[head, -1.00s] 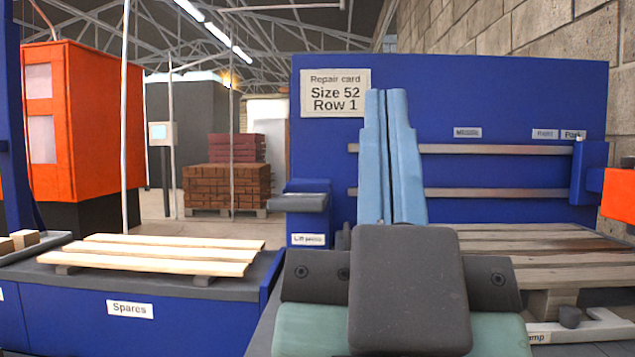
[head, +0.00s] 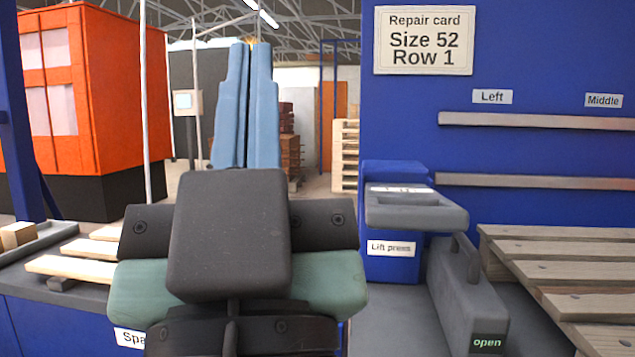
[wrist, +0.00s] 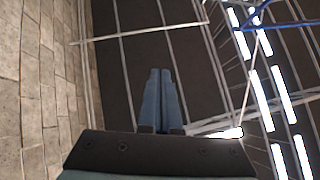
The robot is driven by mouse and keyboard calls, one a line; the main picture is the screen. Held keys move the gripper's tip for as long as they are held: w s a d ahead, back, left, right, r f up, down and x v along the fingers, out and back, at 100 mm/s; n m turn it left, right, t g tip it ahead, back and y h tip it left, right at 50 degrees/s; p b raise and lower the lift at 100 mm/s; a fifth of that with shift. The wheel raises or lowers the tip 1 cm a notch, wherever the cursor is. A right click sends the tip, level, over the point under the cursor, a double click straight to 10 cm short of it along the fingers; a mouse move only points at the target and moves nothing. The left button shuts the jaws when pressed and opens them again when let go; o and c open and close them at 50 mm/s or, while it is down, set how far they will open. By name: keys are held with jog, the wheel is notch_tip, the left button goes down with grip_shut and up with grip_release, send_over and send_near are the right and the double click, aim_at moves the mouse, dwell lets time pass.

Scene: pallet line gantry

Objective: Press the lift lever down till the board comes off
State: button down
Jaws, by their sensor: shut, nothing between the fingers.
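The lift press is a blue box labelled "Lift press" (head: 392,262) with a grey lever (head: 417,211) jutting from its front, roughly level. A pallet with weathered grey-brown boards (head: 550,245) lies to the right of it, cut off by the picture edge. My gripper (head: 250,45) points upward, left of the press and apart from it. Its two light blue fingers are together and hold nothing. In the wrist view the gripper (wrist: 160,72) is also closed, pointing toward the roof; neither lever nor pallet shows there.
A grey clamp (head: 462,295) labelled "open" stands between press and pallet. Pale boards (head: 75,268) lie on the spares bench at left. A blue panel (head: 540,60) with a repair card (head: 423,40) and two rails (head: 535,121) rises behind the pallet.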

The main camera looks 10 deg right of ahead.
jog(key=w+d+r+m+g+h+p, duration=0.25)
jog(key=w+d+g+p, duration=0.65)
jog(key=p, duration=2.1)
jog(key=s+d+f+g+h+p, duration=0.1)
jog(key=s+d+f+g+p, duration=0.3)
jog(key=p, duration=1.8)
jog(key=s+g, duration=0.1)
jog(key=s, duration=0.2)
jog(key=shift+m+p, duration=0.3)
jog(key=shift+m, duration=0.05)
jog(key=shift+d+f, duration=0.1)
jog(key=shift+d, duration=0.05)
jog(key=w+d+f+p, duration=0.2)
jog(key=w+f+p, duration=0.1)
jog(key=w+f, duration=0.4)
jog(key=shift+x, duration=0.8)
